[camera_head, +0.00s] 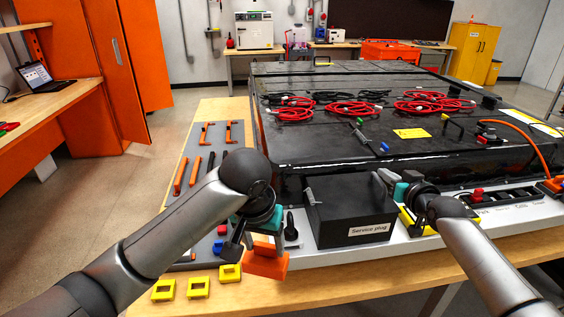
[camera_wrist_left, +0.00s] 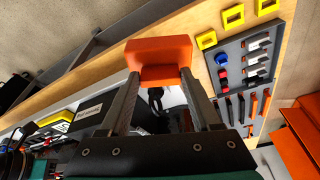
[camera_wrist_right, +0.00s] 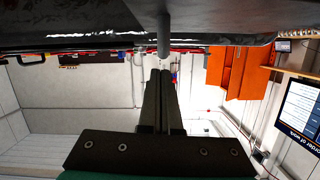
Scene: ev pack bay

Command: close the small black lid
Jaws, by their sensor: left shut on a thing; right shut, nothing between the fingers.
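The black box labelled "Service plug" (camera_head: 345,220) stands on the white ledge in the head view. Its dark top looks flat, and a short grey peg (camera_head: 309,195) rises at its left side. I cannot tell whether its lid is fully shut. My right gripper (camera_head: 383,178) is shut and empty at the box's upper right edge. In the right wrist view, its fingers (camera_wrist_right: 160,78) point toward a grey peg (camera_wrist_right: 163,35) on a dark surface. My left gripper (camera_head: 258,242) is shut on an orange block (camera_head: 266,265), held left of the box; the block also shows in the left wrist view (camera_wrist_left: 158,52).
The large black battery pack (camera_head: 340,135) with red cables lies behind the box. A grey tool tray (camera_head: 200,165) lies at left, with several yellow frames (camera_head: 198,287) in front. A yellow part (camera_head: 415,222) is near the right gripper. The wooden front edge is mostly clear.

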